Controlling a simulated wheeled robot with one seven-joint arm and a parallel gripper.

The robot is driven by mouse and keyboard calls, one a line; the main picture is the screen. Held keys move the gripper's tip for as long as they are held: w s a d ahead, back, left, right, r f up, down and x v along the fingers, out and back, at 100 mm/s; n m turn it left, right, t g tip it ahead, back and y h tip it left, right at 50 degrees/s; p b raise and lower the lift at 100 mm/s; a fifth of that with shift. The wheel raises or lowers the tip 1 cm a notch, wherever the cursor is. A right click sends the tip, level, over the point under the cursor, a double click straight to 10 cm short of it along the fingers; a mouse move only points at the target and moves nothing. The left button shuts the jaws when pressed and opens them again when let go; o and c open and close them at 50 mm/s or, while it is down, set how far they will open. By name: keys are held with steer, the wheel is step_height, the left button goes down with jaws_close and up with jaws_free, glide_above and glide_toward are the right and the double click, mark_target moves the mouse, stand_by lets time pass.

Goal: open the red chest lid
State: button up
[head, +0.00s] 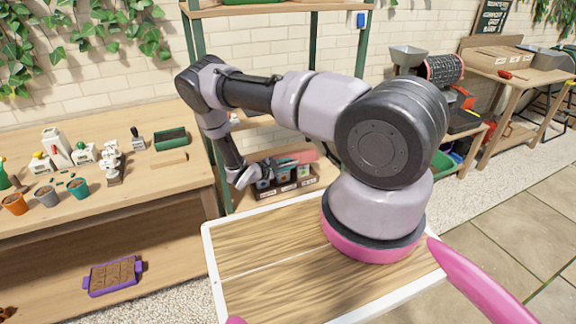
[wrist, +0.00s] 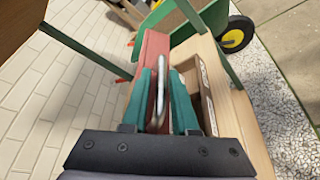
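A red panel, which looks like the chest lid (wrist: 150,48), shows in the wrist view just ahead of my gripper. In the head view a pinkish-red part of it (head: 303,156) shows on the green-posted rack, partly behind my arm. A curved grey metal handle (wrist: 158,72) stands in front of the red panel. My gripper (wrist: 163,90) has its two teal fingers apart, with the handle between them. I cannot tell whether either finger touches it. In the head view my gripper (head: 270,169) is small beside the red part. Most of the chest is hidden.
A wooden holder with several small compartments (head: 287,191) sits on the rack's lower shelf, close to my gripper. A wooden workbench (head: 110,205) with pots and tools stands left. A green cart with a yellow wheel (wrist: 236,38) is beyond. Paved floor (head: 520,195) is clear at right.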

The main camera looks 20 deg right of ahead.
step_height(320, 180, up, 10)
stand_by(0.6)
